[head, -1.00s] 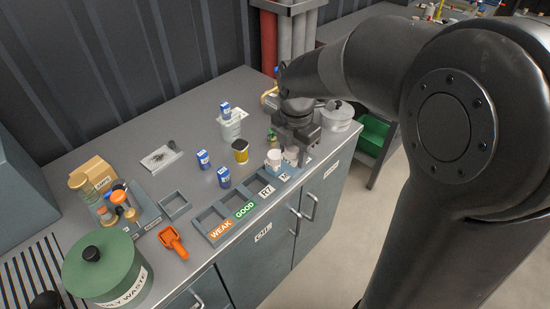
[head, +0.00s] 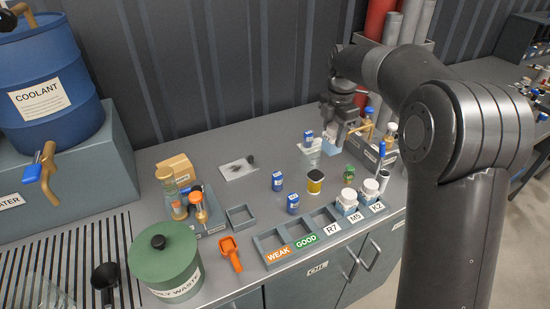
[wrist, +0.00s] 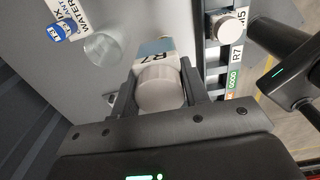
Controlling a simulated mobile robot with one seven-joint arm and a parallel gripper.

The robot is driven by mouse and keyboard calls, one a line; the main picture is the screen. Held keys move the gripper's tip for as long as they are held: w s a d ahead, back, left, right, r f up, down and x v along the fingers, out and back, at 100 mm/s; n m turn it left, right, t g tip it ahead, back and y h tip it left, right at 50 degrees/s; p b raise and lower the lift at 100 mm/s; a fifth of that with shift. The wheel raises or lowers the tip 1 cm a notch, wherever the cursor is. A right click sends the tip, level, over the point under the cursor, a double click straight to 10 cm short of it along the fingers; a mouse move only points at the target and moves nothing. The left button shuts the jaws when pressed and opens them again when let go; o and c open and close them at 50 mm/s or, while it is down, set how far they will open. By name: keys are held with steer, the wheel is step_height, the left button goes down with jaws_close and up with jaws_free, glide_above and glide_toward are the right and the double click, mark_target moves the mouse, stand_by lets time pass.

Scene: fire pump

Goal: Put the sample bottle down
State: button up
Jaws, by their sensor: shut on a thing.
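My gripper (head: 336,132) is at the back right of the counter, shut on a sample bottle. In the wrist view the bottle (wrist: 158,88) has a pale round cap and an R7 label, and sits between the two fingers. The sample rack (head: 270,240) lies along the front edge, with WEAK, GOOD, R7, M5 and K2 labels. Two white-capped bottles, one (head: 347,199) behind M5 and one (head: 370,188) behind K2, stand there. The R7 place is empty.
Blue tins (head: 278,181) and a yellow-black jar (head: 315,182) stand mid-counter. A taps-and-bottles box (head: 385,142) is to the right.

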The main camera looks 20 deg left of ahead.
steer(key=w+a+f, duration=0.2)
steer(key=w+a, duration=0.2)
steer(key=a, duration=0.6)
steer(key=w+a+f, duration=0.3)
steer(key=w+a, duration=0.1)
steer(key=a, duration=0.6)
step_height(320, 180, down, 9)
steer(key=shift+w+f, duration=0.1)
steer(key=shift+f, duration=0.15)
steer(key=o, duration=1.1)
steer(key=shift+c, duration=0.2)
step_height(320, 180, up, 12)
steer(key=shift+r, duration=0.2)
